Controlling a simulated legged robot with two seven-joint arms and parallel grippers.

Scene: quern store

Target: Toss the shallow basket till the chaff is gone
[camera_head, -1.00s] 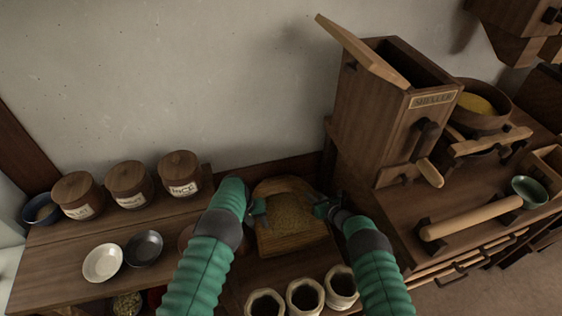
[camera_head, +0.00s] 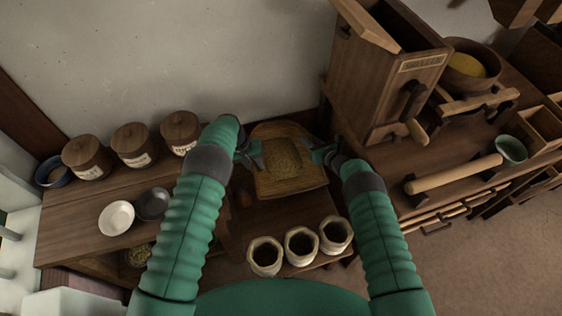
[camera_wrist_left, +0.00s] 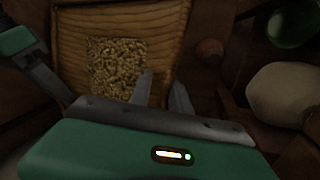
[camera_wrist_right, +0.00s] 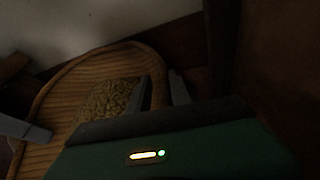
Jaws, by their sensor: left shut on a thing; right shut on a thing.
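The shallow basket (camera_head: 305,184) is a woven tan scoop with a rounded back, held between my grippers above the low bench. A squarish patch of yellow-brown grain (camera_head: 283,158) lies in its middle. I cannot tell chaff from grain. My left gripper (camera_head: 257,158) is shut on the basket's left side, and my right gripper (camera_head: 322,155) is shut on its right side. The left wrist view shows the basket weave (camera_wrist_left: 165,45) and the grain close up. The dim right wrist view shows the basket's curved rim (camera_wrist_right: 58,85) and part of the grain.
Several open sacks (camera_head: 301,246) stand in front of the basket. Lidded jars (camera_head: 131,146), a white bowl (camera_head: 117,218) and a dark bowl (camera_head: 153,204) are on the left shelf. A wooden sheller (camera_head: 385,80) and a rolling pin (camera_head: 455,174) are on the right counter.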

